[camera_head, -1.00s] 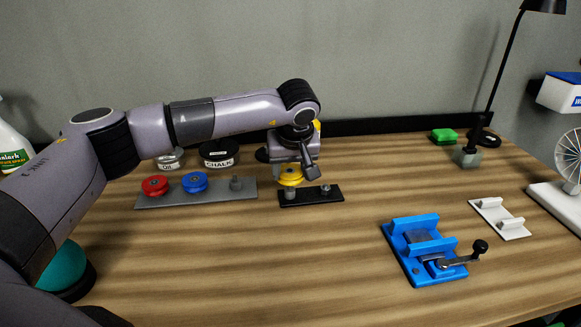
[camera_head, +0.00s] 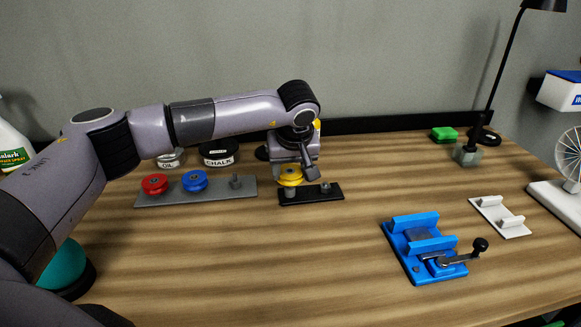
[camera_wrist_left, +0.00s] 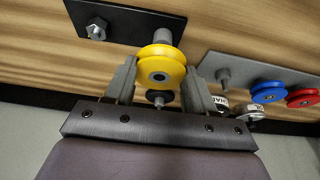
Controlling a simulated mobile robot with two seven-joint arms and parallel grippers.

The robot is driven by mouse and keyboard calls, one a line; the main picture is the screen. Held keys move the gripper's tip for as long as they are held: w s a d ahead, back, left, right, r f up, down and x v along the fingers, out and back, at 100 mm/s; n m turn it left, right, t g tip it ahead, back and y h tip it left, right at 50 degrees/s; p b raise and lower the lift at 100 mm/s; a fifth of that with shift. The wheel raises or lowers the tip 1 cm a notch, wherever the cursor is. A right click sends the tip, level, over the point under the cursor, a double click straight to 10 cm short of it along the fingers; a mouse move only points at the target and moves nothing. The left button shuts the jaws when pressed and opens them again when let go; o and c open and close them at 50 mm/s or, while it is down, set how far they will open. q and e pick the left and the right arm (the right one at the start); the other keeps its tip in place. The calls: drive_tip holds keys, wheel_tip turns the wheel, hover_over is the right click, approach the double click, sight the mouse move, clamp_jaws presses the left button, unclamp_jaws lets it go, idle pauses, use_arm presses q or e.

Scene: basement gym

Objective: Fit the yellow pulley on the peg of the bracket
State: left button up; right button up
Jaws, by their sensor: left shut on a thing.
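The yellow pulley (camera_head: 291,178) is held by my left gripper (camera_head: 294,173) over the left end of the black bracket (camera_head: 312,199). In the left wrist view the pulley (camera_wrist_left: 160,66) sits between the two grey fingers of the gripper (camera_wrist_left: 160,82). A thick grey peg (camera_wrist_left: 163,36) of the bracket shows just beyond the pulley, and in the head view it shows right below it. I cannot tell whether the peg's tip has entered the pulley's hole. A second, bolt-like post (camera_wrist_left: 97,30) stands on the bracket. My right gripper is out of view.
A grey plate (camera_head: 217,194) to the left carries a red pulley (camera_head: 155,184), a blue pulley (camera_head: 195,181) and a bare peg (camera_head: 236,182). Cans stand behind it. A blue clamp fixture (camera_head: 425,250) and a white holder (camera_head: 501,217) lie right. The table's front middle is clear.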

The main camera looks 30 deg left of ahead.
sight(291, 175)
use_arm(q)
drive_tip(key=shift+f+b, duration=0.75)
drive_tip(key=shift+f, duration=0.6)
drive_tip(key=o, duration=1.1)
drive_tip(key=v, duration=0.7)
drive_tip(key=shift+r, duration=0.15)
